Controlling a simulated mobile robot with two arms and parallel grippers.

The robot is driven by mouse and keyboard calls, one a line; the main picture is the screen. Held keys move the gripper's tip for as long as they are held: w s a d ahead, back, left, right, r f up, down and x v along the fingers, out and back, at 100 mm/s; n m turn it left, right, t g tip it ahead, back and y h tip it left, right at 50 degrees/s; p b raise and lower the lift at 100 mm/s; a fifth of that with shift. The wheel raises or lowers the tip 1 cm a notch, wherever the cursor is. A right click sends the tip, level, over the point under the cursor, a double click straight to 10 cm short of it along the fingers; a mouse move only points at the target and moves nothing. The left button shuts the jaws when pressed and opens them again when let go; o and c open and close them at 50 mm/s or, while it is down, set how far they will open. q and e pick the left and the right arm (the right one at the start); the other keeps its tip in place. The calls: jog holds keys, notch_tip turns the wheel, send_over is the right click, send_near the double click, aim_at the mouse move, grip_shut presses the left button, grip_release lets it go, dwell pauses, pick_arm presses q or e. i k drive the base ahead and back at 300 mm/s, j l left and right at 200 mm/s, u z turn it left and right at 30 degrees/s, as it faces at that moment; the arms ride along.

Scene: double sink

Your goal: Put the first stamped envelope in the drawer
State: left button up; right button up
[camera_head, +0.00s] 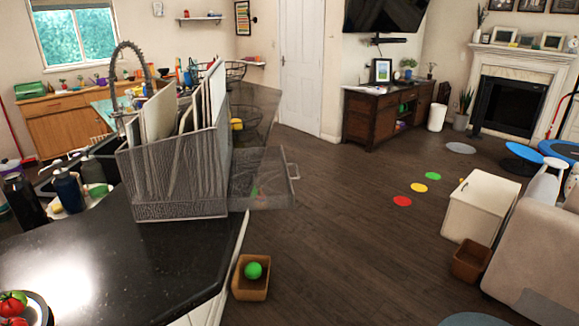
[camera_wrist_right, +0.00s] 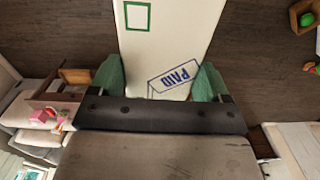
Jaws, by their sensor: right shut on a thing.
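In the right wrist view my right gripper (camera_wrist_right: 160,84) has green fingertips on either side of a white envelope (camera_wrist_right: 165,40). The envelope carries a blue "PAID" stamp and a green square outline. It is held over the dark wood floor, and its far end runs out of the picture. In the head view a grey mesh organizer (camera_head: 175,175) stands on the black counter, with several upright envelopes or papers (camera_head: 160,112) in it. Its mesh drawer (camera_head: 270,183) is pulled out to the right, past the counter edge. Neither gripper shows in the head view.
A brown box (camera_head: 250,281) with a green ball (camera_head: 253,270) stands on the floor below the drawer. A white box (camera_head: 478,207) and a sofa (camera_head: 540,250) are at the right. A bowl of tomatoes (camera_head: 20,308) sits at the counter's near left. The middle floor is mostly clear.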

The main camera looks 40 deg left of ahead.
aim_at(259, 168)
jog(key=i+u, duration=0.45)
jog(key=i+l+u, duration=0.1)
jog(key=u, duration=0.35)
jog(key=i+l+u, duration=0.25)
jog(key=i+u, duration=0.15)
